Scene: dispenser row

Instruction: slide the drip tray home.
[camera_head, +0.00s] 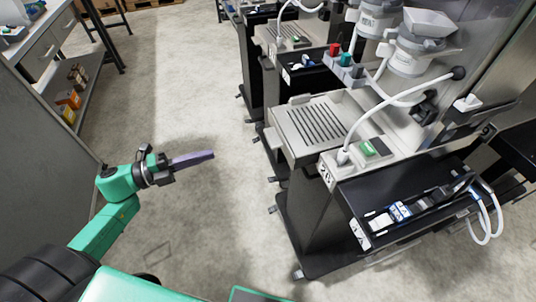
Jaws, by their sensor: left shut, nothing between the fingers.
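The drip tray (314,124) is a pale metal tray with dark slots, at the front of the nearest dispenser's counter. I cannot tell from this angle how far it sticks out of its slot. My left gripper (208,155) is on a green arm from the left, over open floor. Its purple-grey fingers are together, empty, and point right toward the tray with a clear gap between. My right gripper is out of the frame.
A small box with a green button (373,148) and a white hose stands beside the tray. More dispensers stand behind. A shelf unit (62,75) is at the far left. The floor between is clear.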

